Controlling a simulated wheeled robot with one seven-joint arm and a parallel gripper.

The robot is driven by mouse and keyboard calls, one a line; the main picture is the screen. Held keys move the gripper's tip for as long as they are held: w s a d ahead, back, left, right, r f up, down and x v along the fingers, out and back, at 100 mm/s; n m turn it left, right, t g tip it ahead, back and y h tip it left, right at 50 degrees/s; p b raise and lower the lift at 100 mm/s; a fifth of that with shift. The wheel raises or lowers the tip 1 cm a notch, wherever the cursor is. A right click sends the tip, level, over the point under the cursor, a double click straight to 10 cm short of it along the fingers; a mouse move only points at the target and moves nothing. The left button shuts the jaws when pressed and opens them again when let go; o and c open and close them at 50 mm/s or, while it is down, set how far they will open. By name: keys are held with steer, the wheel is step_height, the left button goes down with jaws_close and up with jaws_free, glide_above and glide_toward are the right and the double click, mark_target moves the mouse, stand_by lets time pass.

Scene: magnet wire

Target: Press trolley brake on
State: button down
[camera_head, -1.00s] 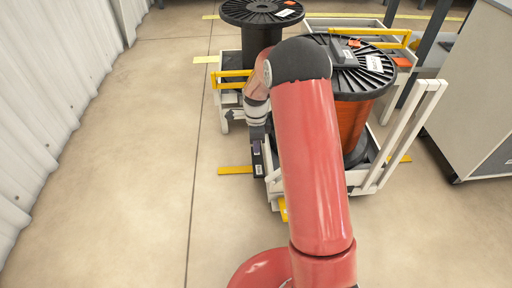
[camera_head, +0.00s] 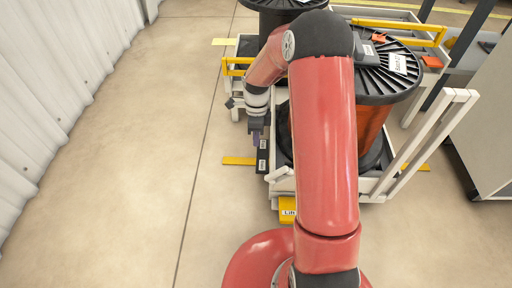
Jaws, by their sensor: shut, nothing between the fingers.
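The trolley (camera_head: 437,131) is a white-framed cart at the centre right, carrying a large spool of copper wire (camera_head: 371,130) with a black flange. A black bar with white labels (camera_head: 262,157) sits at the trolley's left side. A yellow pedal with a label (camera_head: 288,210) sits low at its front; I cannot tell which of these is the brake. My gripper (camera_head: 255,138) is shut and empty, pointing down just beside the black bar. I cannot tell whether it touches the bar. My red arm hides part of the trolley and spool.
A second trolley (camera_head: 233,76) with a black spool (camera_head: 272,14) stands behind. A grey cabinet (camera_head: 487,130) is at the right. A corrugated white wall (camera_head: 60,80) runs along the left. The floor (camera_head: 130,170) between wall and trolley is clear. Yellow floor marks (camera_head: 238,161) lie near the trolley.

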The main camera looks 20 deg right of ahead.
steer(key=f, duration=0.4)
steer(key=s+f+b, duration=0.1)
steer(key=f, duration=0.3)
steer(key=s+f+b, duration=0.1)
steer(key=f, duration=0.3)
steer(key=shift+s+a+f, duration=0.15)
steer(key=shift+a, duration=0.25)
